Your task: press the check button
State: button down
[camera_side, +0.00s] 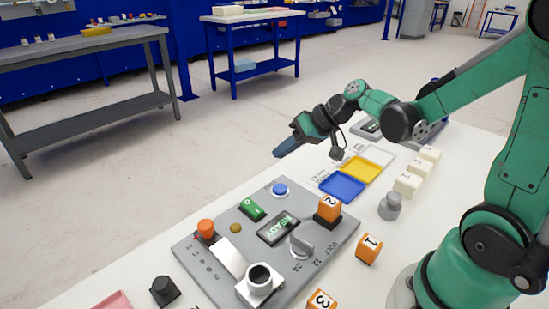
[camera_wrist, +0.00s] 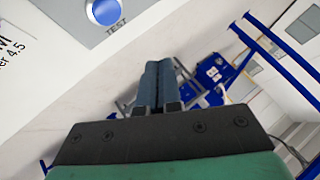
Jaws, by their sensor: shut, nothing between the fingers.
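A grey control panel (camera_side: 197,262) lies on the white table. Near its far corner is a round blue button (camera_side: 280,189). In the wrist view the blue button (camera_wrist: 105,10) shows at the top edge, cut off, with the word TEST beside it. No label reading "check" is legible. My gripper (camera_side: 279,153) is shut and empty, its blue-grey fingers together. In the side view it is above and beyond the blue button, apart from it, pointing left and slightly down. In the wrist view the fingers (camera_wrist: 157,66) point towards the floor beyond the table edge.
The panel carries a READY display (camera_side: 277,229), a green rocker switch (camera_side: 251,209), a grey knob (camera_side: 302,246) and an orange cube (camera_side: 329,208) marked 2. Blue (camera_side: 342,186) and yellow (camera_side: 361,169) trays, white blocks and a grey weight (camera_side: 390,206) stand to the right.

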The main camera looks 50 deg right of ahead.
aim_at(284, 189)
jog(key=shift+f, duration=3.15)
jog(key=shift+f, duration=0.4)
jog(key=shift+r, duration=0.1)
jog(key=shift+r, duration=0.35)
jog(key=shift+r, duration=2.5)
